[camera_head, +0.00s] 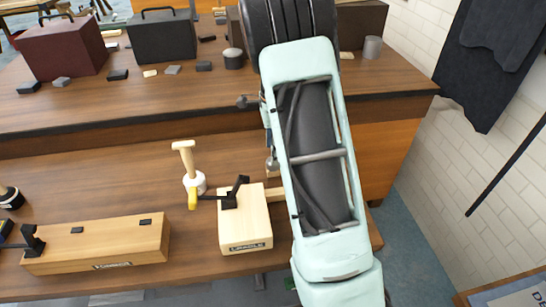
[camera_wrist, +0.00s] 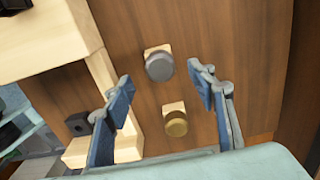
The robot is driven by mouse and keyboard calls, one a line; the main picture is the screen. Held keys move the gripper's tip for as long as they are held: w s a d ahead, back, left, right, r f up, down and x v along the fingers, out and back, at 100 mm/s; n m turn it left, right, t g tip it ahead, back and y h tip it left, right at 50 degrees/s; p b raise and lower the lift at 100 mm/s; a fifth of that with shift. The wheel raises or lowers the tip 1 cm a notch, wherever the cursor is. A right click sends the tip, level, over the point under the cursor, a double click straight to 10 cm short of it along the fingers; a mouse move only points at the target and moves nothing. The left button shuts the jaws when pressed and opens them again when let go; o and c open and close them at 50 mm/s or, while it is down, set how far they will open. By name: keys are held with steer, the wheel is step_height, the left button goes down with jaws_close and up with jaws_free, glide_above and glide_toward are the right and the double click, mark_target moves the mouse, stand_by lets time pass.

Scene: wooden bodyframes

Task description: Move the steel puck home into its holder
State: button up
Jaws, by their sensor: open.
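The steel puck (camera_wrist: 160,67) is a grey disc in the wrist view, seen against a small pale wooden block (camera_wrist: 154,50). My gripper (camera_wrist: 162,79) is open, with one blue finger on each side of the puck. I see no clear contact between fingers and puck. A brass-coloured puck (camera_wrist: 176,127) sits by a similar pale block (camera_wrist: 174,107) nearer my wrist. I cannot tell which piece is the steel puck's holder. In the head view my arm covers this area and hides both pucks.
A pale wooden box (camera_head: 245,228) with a black clamp (camera_head: 235,192) stands left of my arm. Dark boxes (camera_head: 163,38) stand on the raised back shelf.

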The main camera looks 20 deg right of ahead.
step_height(320, 180, up, 8)
stand_by(1.0)
